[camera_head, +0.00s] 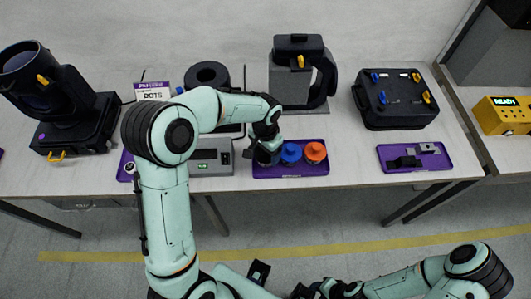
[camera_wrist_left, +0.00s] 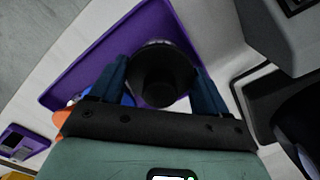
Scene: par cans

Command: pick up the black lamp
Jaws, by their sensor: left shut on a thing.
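The black lamp (camera_wrist_left: 163,75) is a dark, round can between the two fingers of my left gripper (camera_wrist_left: 160,84) in the left wrist view. The gripper is shut on it. In the head view my left gripper (camera_head: 266,147) is over the left end of a purple tray (camera_head: 290,171), and the dark lamp shows only partly below it. I cannot tell whether the lamp touches the tray. A blue lamp (camera_head: 291,152) and an orange lamp (camera_head: 315,151) stand in the tray to its right. My right gripper is low in the head view, its fingers unclear.
A grey box with a green display (camera_head: 211,160) stands left of the tray. A black case (camera_head: 394,98) and a second purple tray (camera_head: 440,162) are to the right. A large black spotlight (camera_head: 62,95) stands at left. Bare table lies right of the lamp tray.

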